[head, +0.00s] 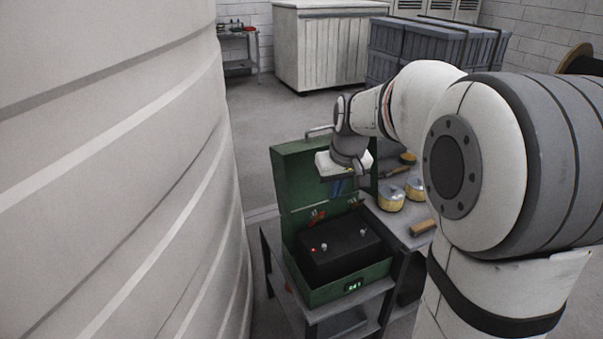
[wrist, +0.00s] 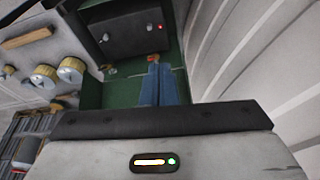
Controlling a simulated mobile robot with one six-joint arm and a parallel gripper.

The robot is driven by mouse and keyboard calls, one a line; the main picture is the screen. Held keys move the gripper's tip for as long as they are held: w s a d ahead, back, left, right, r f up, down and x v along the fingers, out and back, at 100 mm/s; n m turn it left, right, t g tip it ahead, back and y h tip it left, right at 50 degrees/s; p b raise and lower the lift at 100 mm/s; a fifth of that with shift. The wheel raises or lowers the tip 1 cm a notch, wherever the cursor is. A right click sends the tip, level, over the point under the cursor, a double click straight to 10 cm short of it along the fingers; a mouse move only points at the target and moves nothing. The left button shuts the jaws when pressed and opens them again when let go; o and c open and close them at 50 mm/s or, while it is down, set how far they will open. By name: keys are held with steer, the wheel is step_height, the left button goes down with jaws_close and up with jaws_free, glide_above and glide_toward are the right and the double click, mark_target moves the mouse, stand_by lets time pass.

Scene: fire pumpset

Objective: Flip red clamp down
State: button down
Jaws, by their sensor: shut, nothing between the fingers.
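A green box (head: 290,180) stands open with its lid up, and a black battery (head: 340,250) sits inside. My gripper (head: 337,190) has blue fingers, closed together and empty, pointing down in front of the lid. The fingers (wrist: 156,68) partly cover the near clamp; contact cannot be told.
The box rests on a small metal table (head: 312,318). A large ribbed white tank (head: 120,170) fills the left side. Open floor lies behind.

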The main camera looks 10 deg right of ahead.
steer(key=w+f, duration=0.3)
steer(key=w, duration=0.5)
steer(key=w+f+n, duration=0.1)
steer(key=w+f, duration=0.2)
steer(key=w, duration=0.5)
steer(key=shift+d+n+y, duration=0.15)
steer(key=shift+n+y, duration=0.15)
steer(key=shift+f, duration=0.15)
steer(key=p+x, duration=0.1)
steer(key=x, duration=0.9)
steer(key=shift+w+f, duration=0.1)
steer(key=s, duration=0.2)
steer(key=s+d+f, duration=0.1)
steer(key=shift+p, duration=0.3)
steer(key=shift+s+f, duration=0.15)
steer(key=shift+f, duration=0.2)
